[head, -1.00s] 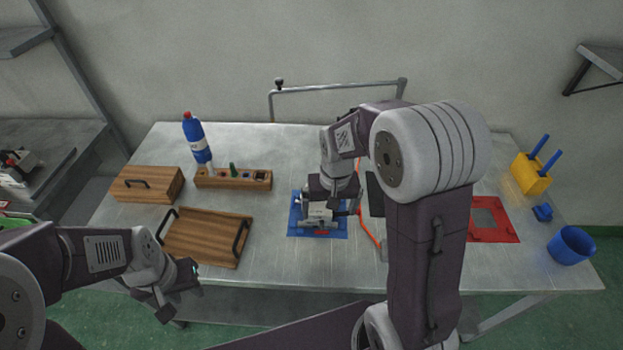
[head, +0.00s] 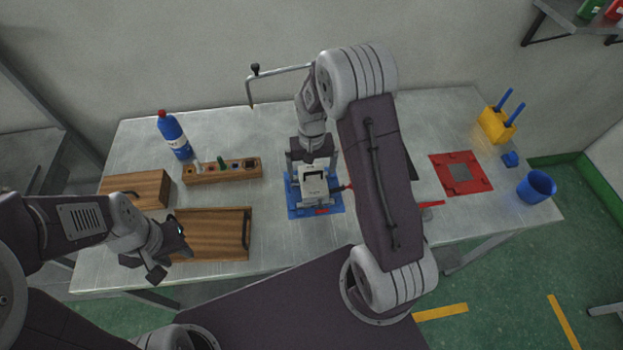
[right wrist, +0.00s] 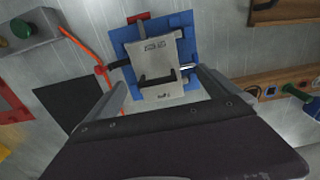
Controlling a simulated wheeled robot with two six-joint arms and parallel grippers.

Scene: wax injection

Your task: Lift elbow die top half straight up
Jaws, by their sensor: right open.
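The elbow die is a light grey block (head: 314,187) on a blue mat (head: 295,205) in the middle of the table. In the right wrist view, the top half of the die (right wrist: 150,52) is seen from above with a dark handle (right wrist: 157,81) on it. My right gripper (head: 312,158) is over the far side of the die, open. In the wrist view its fingers (right wrist: 160,92) are spread on either side of the die, with nothing between them gripped. My left gripper (head: 172,254) hangs by the table's front left, empty, jaws apart. The lower half is mostly hidden.
A wooden tray (head: 205,250) and wooden box (head: 150,187) lie left. A rack (head: 222,172) and blue bottle (head: 174,137) stand behind. A red frame (head: 461,186), yellow holder (head: 496,125) and blue cup (head: 537,187) are right. My right forearm hides table between.

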